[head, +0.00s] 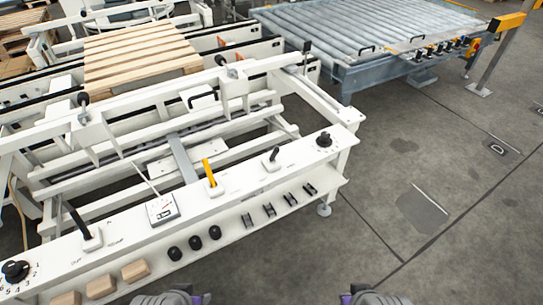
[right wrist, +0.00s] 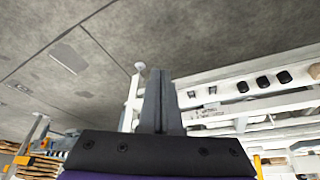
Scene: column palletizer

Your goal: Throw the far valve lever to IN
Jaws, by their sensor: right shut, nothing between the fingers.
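In the head view a white control bench (head: 245,190) runs across the middle. On its top stand a black lever (head: 78,222) at the left, an upright yellow lever (head: 209,172) in the middle and a small black lever (head: 274,154) toward the right end. Their labels are too small to read, so I cannot tell which lever the label IN belongs to. In the right wrist view my right gripper (right wrist: 158,75) is shut and empty, apart from the bench. Only grey and purple parts of my arms show at the head view's bottom edge; my left fingers are out of frame.
A numbered dial (head: 15,271), a gauge (head: 162,208) and a black knob (head: 324,139) also sit on the bench. Its lower shelf holds wooden blocks (head: 135,270) and black knobs. Behind are a pallet (head: 140,55) and a roller conveyor (head: 350,30).

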